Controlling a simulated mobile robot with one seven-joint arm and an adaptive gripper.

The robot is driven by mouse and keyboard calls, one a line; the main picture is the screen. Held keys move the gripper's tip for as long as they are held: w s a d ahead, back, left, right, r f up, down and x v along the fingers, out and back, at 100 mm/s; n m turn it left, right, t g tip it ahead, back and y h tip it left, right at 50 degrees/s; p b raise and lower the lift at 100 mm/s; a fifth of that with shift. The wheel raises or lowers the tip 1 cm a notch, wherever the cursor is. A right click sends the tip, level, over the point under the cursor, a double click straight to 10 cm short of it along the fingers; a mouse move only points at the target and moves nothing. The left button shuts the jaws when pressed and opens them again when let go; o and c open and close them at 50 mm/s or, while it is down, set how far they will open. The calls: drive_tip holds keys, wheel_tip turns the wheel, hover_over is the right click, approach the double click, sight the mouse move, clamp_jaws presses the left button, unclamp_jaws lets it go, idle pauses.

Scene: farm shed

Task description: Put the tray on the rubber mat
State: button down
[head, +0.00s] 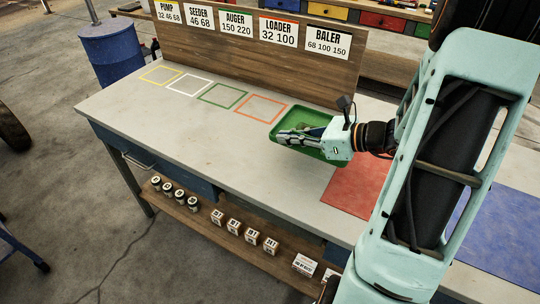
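The green tray (310,113) is on or just above the workbench, right of the orange outlined square. I cannot tell if it touches the bench top. My gripper (287,136) reaches over the tray from the right, with its fingers across the tray's inside. The fingers are small and dark here, so I cannot tell if they are open or shut on the tray. A flat red mat (355,190) lies on the bench just to the right of the tray, partly hidden by my arm. A flat blue mat (505,235) lies farther right. Which one is rubber is unclear.
The workbench (215,135) has several coloured outlines near a wooden back panel (215,50) with labels. A lower shelf (225,235) holds small jars and boxes. A blue barrel (112,50) stands behind the bench's left end. The front left of the bench top is clear.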

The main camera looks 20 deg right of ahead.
hover_over(268, 165)
drive_tip(key=f, duration=0.6)
drive_tip(key=shift+s+d+b, duration=0.2)
drive_tip(key=shift+s+b, duration=0.05)
drive_tip(key=shift+b, duration=0.15)
drive_tip(key=shift+w+a+f, duration=0.15)
drive_tip(key=shift+f, duration=1.5)
drive_tip(key=shift+f+b, duration=0.1)
drive_tip(key=shift+b, duration=0.25)
drive_tip(key=c, duration=2.6)
unclamp_jaws()
drive_tip(key=shift+f, duration=0.1)
drive_tip(key=shift+c, duration=0.2)
drive_tip(key=o, duration=0.5)
